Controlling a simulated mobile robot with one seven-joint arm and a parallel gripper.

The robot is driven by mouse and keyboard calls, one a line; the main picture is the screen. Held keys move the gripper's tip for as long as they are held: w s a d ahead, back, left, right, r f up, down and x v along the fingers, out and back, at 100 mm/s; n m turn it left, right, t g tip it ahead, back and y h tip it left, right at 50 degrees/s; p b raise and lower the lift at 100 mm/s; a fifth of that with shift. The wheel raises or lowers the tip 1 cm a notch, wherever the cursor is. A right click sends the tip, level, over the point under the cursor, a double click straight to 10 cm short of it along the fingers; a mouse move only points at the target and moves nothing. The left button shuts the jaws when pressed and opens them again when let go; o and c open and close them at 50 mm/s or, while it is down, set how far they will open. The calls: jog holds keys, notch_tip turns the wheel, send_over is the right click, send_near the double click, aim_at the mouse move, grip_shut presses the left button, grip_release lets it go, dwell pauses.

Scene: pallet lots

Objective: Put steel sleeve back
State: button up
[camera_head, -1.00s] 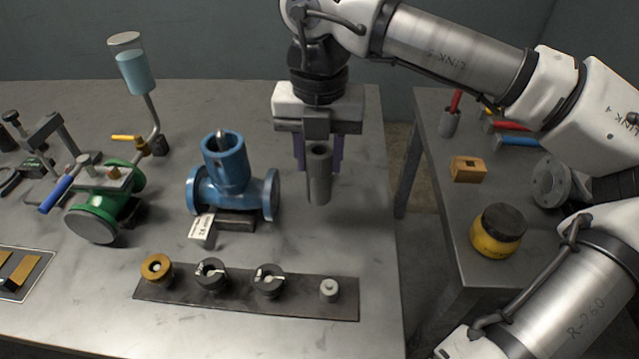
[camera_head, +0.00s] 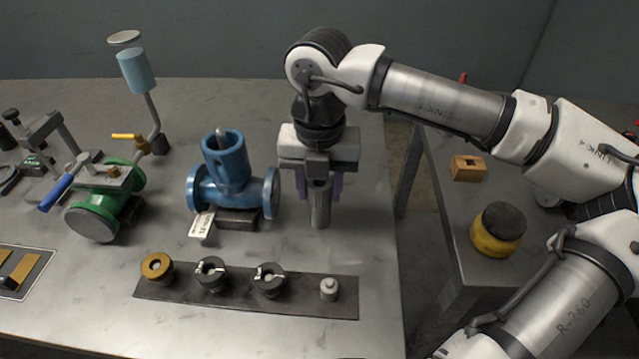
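The steel sleeve (camera_head: 320,211) is a plain grey upright cylinder. It is held between the purple-grey fingers of my gripper (camera_head: 319,187), which is shut on it. The sleeve is right of the blue valve body (camera_head: 228,178), apart from it. Its lower end is at or just above the bench top; I cannot tell if it touches. The upper part of the sleeve is partly hidden by the gripper.
A dark strip (camera_head: 185,291) in front holds a brass ring (camera_head: 157,267), two dark slotted collars (camera_head: 211,272) and a small grey peg (camera_head: 328,288). A green valve (camera_head: 100,210) stands left. A side table with a yellow pot (camera_head: 497,238) is right, across a gap.

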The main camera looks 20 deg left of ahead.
jog(key=o, duration=0.3)
jog(key=shift+o, duration=0.2)
notch_tip(320, 180, up, 12)
jog(key=shift+r, duration=0.2)
dwell(0.4)
